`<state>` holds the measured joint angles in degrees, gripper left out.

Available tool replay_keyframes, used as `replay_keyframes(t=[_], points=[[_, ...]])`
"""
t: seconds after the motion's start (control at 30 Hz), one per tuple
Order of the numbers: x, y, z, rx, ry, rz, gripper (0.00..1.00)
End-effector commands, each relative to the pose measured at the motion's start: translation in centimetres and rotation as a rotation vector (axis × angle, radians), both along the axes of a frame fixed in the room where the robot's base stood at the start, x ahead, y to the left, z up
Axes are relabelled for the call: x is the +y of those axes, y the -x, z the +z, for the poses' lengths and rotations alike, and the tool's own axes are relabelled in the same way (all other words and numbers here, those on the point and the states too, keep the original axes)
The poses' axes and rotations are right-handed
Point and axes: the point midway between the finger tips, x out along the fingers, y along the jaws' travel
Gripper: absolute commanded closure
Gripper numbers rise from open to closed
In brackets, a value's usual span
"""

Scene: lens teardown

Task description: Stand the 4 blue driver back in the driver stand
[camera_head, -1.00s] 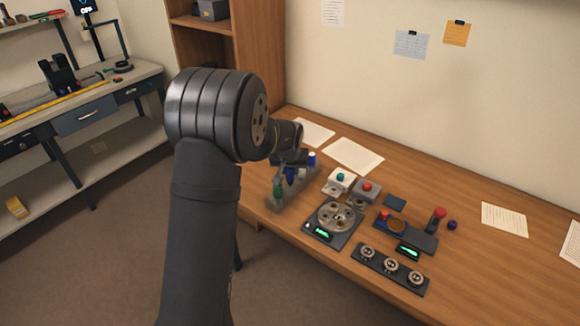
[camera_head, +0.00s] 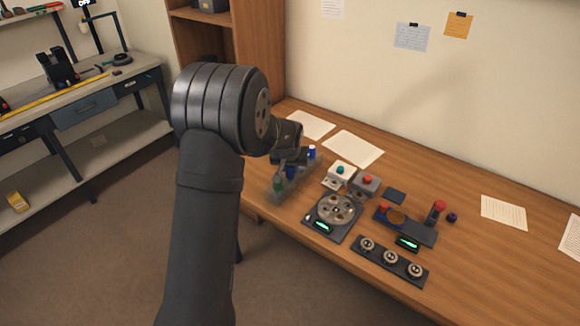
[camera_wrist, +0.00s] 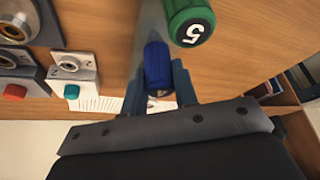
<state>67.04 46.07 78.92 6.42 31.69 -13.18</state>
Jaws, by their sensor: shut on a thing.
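My gripper (camera_wrist: 158,92) is shut on a blue driver (camera_wrist: 157,62), whose handle shows between the two fingers in the wrist view; no number is readable on it. A green driver (camera_wrist: 190,22) marked 5 is close beside it. In the head view my gripper (camera_head: 291,158) is over the driver stand (camera_head: 293,187) on the left of the desk. The green driver (camera_head: 278,184) stands at the near end, the blue one (camera_head: 290,172) is below my gripper, and another blue-topped item (camera_head: 311,152) is at the far end. Whether the held driver's tip is seated is hidden.
Right of the stand are a white box with a green button (camera_head: 340,171), a grey box with a red button (camera_head: 367,182) and a round fixture (camera_head: 337,211). Paper sheets (camera_head: 352,148) lie behind.

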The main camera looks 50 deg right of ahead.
Motion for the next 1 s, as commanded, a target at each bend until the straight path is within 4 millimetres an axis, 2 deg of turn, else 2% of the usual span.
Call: replay_keyframes(t=[1.0], points=[[-0.03,-0.02,-0.67,0.0,0.0,0.0,0.94]])
